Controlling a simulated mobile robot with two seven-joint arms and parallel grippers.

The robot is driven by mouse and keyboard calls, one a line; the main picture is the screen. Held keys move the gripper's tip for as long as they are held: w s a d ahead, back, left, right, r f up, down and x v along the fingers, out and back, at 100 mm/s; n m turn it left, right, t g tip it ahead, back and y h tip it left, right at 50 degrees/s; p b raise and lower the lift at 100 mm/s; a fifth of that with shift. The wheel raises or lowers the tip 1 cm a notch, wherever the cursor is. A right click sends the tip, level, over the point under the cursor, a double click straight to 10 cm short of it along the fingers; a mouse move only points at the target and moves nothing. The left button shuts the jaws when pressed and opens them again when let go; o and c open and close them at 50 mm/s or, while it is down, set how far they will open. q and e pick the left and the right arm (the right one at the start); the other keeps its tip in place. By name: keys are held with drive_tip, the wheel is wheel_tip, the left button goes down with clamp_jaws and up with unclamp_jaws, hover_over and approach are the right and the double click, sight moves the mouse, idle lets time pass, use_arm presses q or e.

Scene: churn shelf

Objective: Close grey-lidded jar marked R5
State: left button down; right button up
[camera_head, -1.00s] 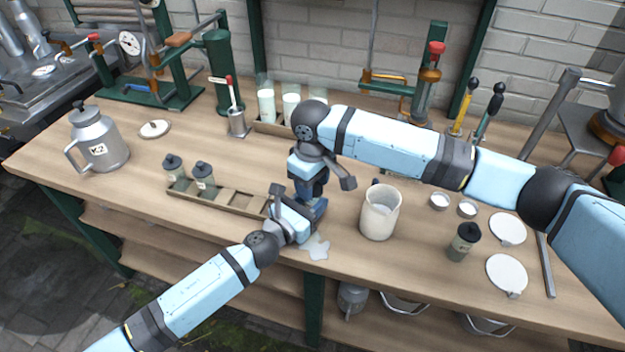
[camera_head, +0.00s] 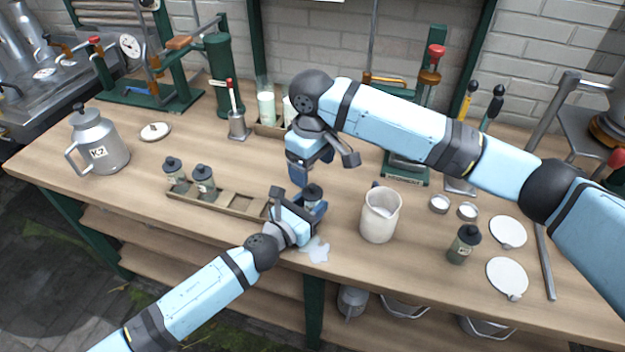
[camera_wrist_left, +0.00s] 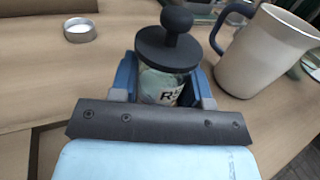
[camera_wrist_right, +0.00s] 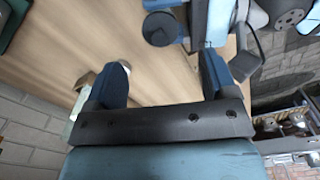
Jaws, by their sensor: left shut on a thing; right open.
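The jar (camera_head: 313,198) stands in my left gripper (camera_head: 303,208) near the bench's front edge. In the left wrist view its glass body (camera_wrist_left: 163,88) bears a label starting with R; the rest is partly hidden. Its dark grey knobbed lid (camera_wrist_left: 167,48) sits on top of the jar and looks level. My left gripper's blue fingers clasp the jar from both sides. My right gripper (camera_head: 325,168) is open and empty above the jar, apart from the lid. The right wrist view shows the lid (camera_wrist_right: 160,28) beyond its spread fingers.
A cream pitcher (camera_head: 380,217) stands just right of the jar. A pale spill (camera_head: 316,249) lies in front. A wooden rack (camera_head: 237,204) with two lidded jars is at left. Another dark-lidded jar (camera_head: 463,245), small tins (camera_head: 439,203) and white discs (camera_head: 507,274) are at right.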

wheel_tip(320, 180, up, 5)
drive_tip(key=shift+r, duration=0.2)
use_arm(q)
drive_tip(key=c, duration=0.5)
unclamp_jaws()
drive_tip(key=v, duration=1.3)
drive_tip(key=shift+s+a+b, duration=0.25)
drive_tip(key=shift+s+b, duration=0.05)
drive_tip(key=shift+b, duration=0.05)
use_arm(e)
drive_tip(key=shift+f, duration=0.4)
use_arm(q)
drive_tip(key=shift+s, duration=0.1)
use_arm(e)
drive_tip(key=shift+s+a, duration=0.1)
